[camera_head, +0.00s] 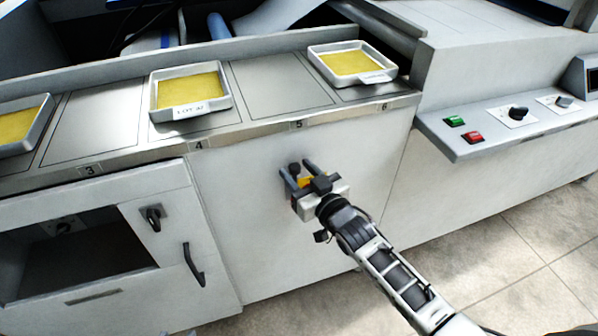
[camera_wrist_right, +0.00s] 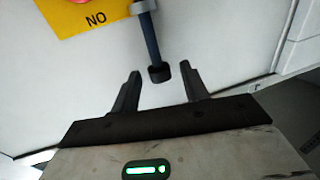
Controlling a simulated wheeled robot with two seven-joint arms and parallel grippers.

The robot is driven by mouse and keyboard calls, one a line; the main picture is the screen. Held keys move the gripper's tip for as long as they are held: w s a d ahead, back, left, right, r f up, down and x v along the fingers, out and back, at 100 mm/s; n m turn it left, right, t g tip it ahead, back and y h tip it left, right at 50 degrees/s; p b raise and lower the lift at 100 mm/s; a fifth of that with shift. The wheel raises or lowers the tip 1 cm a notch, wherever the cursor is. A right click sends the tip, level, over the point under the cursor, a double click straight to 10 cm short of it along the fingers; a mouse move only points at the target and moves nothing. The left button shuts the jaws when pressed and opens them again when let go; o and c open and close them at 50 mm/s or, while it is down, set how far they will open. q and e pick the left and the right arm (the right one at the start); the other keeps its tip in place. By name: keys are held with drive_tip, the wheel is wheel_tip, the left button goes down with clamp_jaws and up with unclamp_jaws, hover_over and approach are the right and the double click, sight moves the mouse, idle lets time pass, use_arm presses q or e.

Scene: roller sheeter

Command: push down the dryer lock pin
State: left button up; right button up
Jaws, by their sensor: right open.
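The lock pin (camera_wrist_right: 151,38) is a dark rod running through a grey collar, with a black knob at its end, in front of the white panel in the right wrist view. My right gripper (camera_wrist_right: 161,73) is open, one finger on each side of the knob, with gaps on both sides. I cannot tell how deep the knob sits between the fingers. In the head view my right gripper (camera_head: 299,172) is at the white cabinet front below slot 5 and covers much of the pin. My left gripper is out of view.
A yellow sign (camera_wrist_right: 95,15) reading "NO" is beside the pin. Trays (camera_head: 190,91) of yellow material stand on the metal ledge above. A door with a black handle (camera_head: 194,264) is at left. A control shelf (camera_head: 480,139) juts out at right.

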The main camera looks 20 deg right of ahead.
drive_tip(key=shift+w, duration=0.15)
drive_tip(key=shift+c, duration=0.4)
